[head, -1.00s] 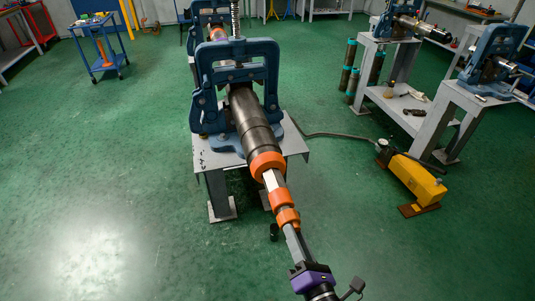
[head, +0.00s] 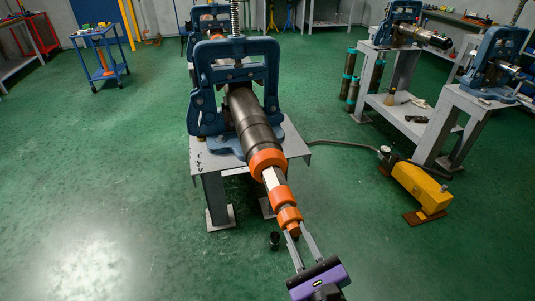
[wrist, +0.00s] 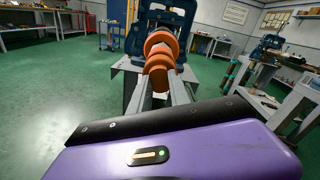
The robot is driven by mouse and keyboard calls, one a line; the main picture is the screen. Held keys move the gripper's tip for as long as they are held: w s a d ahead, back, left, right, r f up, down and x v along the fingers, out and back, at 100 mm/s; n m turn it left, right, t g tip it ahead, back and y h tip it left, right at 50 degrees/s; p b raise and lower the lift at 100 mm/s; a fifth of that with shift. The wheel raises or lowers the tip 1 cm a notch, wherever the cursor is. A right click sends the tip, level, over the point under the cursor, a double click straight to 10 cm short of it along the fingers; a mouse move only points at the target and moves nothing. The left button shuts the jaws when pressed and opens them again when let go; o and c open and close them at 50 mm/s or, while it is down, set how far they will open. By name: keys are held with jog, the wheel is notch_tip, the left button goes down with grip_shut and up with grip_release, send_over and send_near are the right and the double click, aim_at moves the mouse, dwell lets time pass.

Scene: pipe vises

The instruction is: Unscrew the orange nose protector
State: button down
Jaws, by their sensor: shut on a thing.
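The orange nose protector (head: 289,215) is a stepped piece at the near end of a steel tool, with a narrow tip towards me. It also shows in the wrist view (wrist: 159,62). The dark cylindrical tool (head: 250,121) lies clamped in a blue vise (head: 236,72). A wider orange collar (head: 267,161) sits further back, with a bright steel section between it and the protector. My gripper (head: 301,236) is shut on the protector's narrow tip, one grey finger on each side. The exact finger contact is partly hidden.
The vise stands on a grey metal table (head: 208,185). A yellow hydraulic pump (head: 421,184) with a hose lies on the floor to the right. Other vise stands (head: 448,123) are at the right. The green floor at left is clear.

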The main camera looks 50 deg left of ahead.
jog(key=shift+s+f, duration=0.15)
jog(key=shift+f, duration=0.15)
jog(key=c, duration=1.3)
grip_release()
jog(key=shift+r, duration=0.1)
jog(key=shift+v, duration=1.1)
